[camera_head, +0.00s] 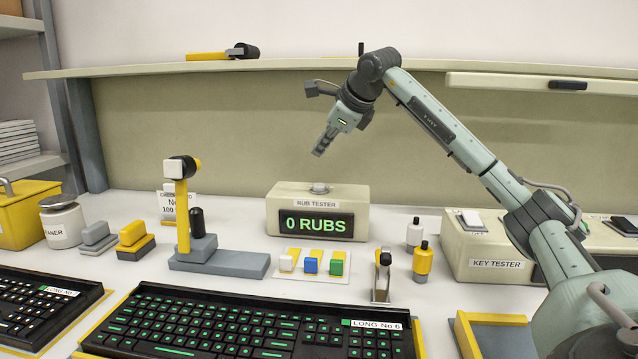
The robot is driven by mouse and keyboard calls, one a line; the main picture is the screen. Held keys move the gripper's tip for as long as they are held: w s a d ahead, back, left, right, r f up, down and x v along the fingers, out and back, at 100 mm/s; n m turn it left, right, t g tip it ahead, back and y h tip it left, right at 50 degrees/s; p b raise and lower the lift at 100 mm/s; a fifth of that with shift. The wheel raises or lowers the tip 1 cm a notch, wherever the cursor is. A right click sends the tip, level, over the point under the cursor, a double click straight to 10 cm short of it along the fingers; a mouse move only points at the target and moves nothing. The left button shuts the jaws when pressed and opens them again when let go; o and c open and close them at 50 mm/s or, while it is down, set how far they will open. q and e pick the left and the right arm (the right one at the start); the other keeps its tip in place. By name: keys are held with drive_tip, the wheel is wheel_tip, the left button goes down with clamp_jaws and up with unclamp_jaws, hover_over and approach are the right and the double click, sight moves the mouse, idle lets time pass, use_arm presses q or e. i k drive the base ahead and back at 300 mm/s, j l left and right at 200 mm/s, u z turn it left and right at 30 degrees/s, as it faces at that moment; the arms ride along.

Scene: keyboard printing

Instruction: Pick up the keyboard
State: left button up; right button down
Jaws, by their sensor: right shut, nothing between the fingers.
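A black keyboard (240,328) with green-lit keys lies on the bench at the bottom centre, tagged "LONG No.6". Its near edge is cut off by the picture. A second black keyboard (35,305) with pale and orange key marks lies at the bottom left, partly out of view. My right gripper (321,149) is shut and empty. It hangs in the air before the back panel, above the rub tester, well above and behind both keyboards. My left gripper is not in view.
The rub tester (290,195) reads "0 RUBS"; a tray (298,276) with coloured blocks sits before it. A yellow-and-grey press (215,261) stands left of centre. Small bottles (422,261) and the key tester (480,250) are right. A shelf (300,64) runs along the back.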

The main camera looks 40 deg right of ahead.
sight(157, 320)
drive_tip(key=k+j, duration=0.6)
drive_tip(key=j, duration=0.15)
drive_tip(key=k+j, duration=0.55)
drive_tip(key=j, duration=0.15)
